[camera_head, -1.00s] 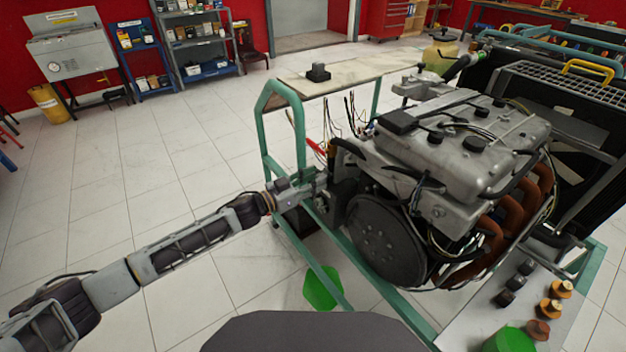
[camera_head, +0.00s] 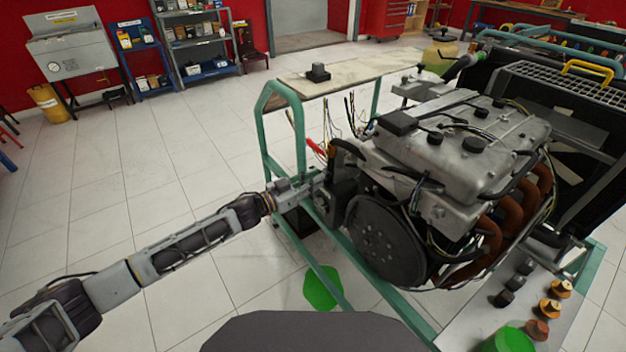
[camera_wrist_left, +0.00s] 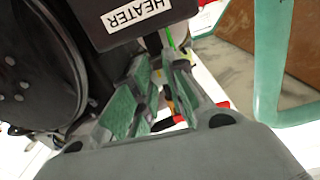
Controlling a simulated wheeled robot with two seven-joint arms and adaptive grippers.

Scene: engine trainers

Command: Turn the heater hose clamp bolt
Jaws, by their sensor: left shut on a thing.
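The engine (camera_head: 455,150) stands on a green frame, with its dark flywheel disc (camera_head: 388,240) facing me. A black block with a white HEATER label (camera_wrist_left: 137,14) shows at the top of the left wrist view. My left gripper (camera_head: 322,184) reaches in from the left to the flywheel side of the engine. Its fingers also show in the left wrist view (camera_wrist_left: 160,68), close together just below the HEATER block. They are shut on a small part, which I take to be the heater hose clamp bolt; the fingertips mostly hide it. My right gripper is not in view.
The green frame (camera_head: 267,130) rises just beyond my left wrist and carries a pale shelf (camera_head: 350,77). Loose wires (camera_head: 355,115) hang beneath the shelf. A panel with several knobs (camera_head: 470,318) lies at lower right.

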